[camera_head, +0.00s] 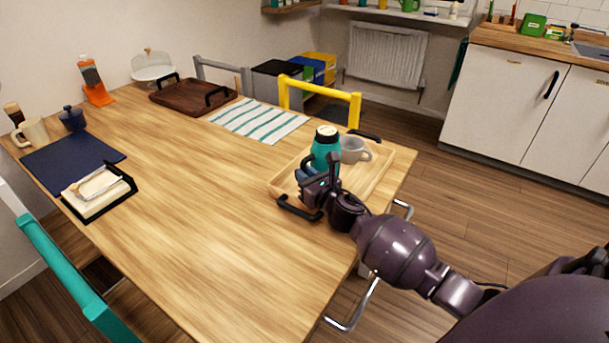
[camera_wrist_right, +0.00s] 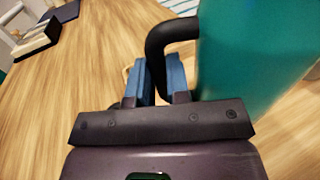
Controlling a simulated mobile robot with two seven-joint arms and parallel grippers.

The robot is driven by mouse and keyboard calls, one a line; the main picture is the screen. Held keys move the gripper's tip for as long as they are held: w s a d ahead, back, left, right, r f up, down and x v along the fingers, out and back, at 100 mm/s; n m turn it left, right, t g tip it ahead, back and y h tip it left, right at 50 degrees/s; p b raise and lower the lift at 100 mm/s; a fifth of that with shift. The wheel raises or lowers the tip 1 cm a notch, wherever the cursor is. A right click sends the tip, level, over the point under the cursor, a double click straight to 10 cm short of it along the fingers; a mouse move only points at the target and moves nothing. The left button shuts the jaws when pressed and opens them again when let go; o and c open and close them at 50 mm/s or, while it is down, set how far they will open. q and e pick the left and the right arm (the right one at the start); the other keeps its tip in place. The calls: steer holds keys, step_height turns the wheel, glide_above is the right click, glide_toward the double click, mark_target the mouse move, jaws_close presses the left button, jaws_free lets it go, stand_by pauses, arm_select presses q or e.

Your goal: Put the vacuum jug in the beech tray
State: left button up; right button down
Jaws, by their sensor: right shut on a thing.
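In the right wrist view the blue finger pads (camera_wrist_right: 158,78) are at the lower end of the handle (camera_wrist_right: 168,36), beside the teal jug body (camera_wrist_right: 250,55). My gripper hides the jug's base, so I cannot tell whether it touches the tray floor. My left gripper is not in view.
A grey mug (camera_head: 352,151) stands in the tray, close behind and right of the jug. A dark wooden tray (camera_head: 190,97), a striped cloth (camera_head: 258,120) and a yellow chair (camera_head: 318,92) are farther back. The table's middle is clear.

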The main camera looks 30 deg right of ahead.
steer(key=c, duration=1.1)
jaws_free()
steer(key=shift+r, duration=0.15)
steer(key=s+p, duration=0.1)
steer(key=s, duration=0.9)
steer(key=shift+s, duration=1.05)
